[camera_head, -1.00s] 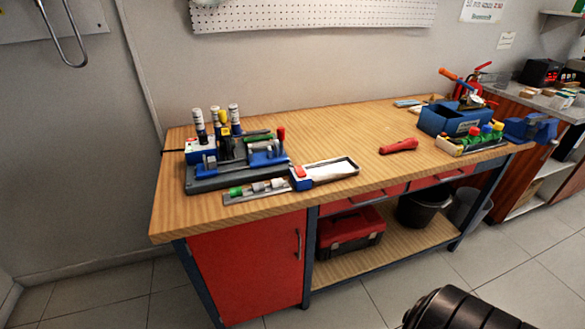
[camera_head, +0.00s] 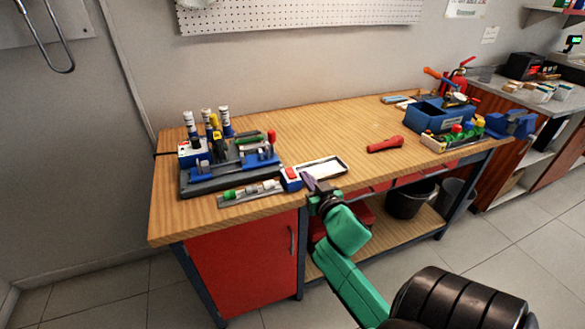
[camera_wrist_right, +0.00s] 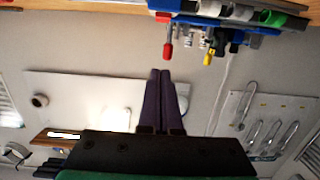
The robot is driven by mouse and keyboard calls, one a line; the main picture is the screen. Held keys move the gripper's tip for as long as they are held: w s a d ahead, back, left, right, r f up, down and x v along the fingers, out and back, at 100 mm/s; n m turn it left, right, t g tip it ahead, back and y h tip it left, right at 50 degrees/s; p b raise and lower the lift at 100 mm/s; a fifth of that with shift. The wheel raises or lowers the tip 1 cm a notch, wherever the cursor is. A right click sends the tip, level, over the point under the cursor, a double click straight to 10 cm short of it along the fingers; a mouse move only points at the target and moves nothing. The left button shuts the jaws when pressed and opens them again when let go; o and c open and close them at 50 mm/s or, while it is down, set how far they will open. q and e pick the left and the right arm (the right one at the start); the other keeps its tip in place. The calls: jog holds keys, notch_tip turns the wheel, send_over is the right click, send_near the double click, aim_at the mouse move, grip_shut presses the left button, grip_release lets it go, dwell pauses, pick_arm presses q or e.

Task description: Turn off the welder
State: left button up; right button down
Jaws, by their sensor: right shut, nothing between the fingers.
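I cannot tell for certain which thing is the welder. A blue and dark workstation (camera_head: 228,172) with upright cylinders and coloured handles stands on the left of the bench. A small blue and white box with a red switch (camera_head: 292,174) is at the bench's front edge. My right gripper (camera_head: 309,182) is beside this red switch in the head view, its purple fingers shut and empty; whether they touch it is unclear. In the wrist view the shut fingers (camera_wrist_right: 160,72) point toward the red-tipped handle (camera_wrist_right: 168,50), apart from it. My left gripper is not in view.
The wooden bench (camera_head: 290,128) has clear room in its middle. A white tray (camera_head: 322,168) lies behind my right gripper. A red torch-like object (camera_head: 385,144), a blue toolbox (camera_head: 438,118) and a blue vise (camera_head: 512,124) are farther right.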

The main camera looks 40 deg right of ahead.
jog(key=shift+w, duration=0.1)
jog(key=p, duration=0.2)
send_over(292, 175)
jog(key=shift+s+f, duration=0.25)
jog(key=shift+f, duration=0.35)
notch_tip(292, 175, down, 3)
jog(key=shift+w+f+b, duration=0.15)
jog(key=shift+b, duration=0.4)
jog(key=shift+f, duration=0.45)
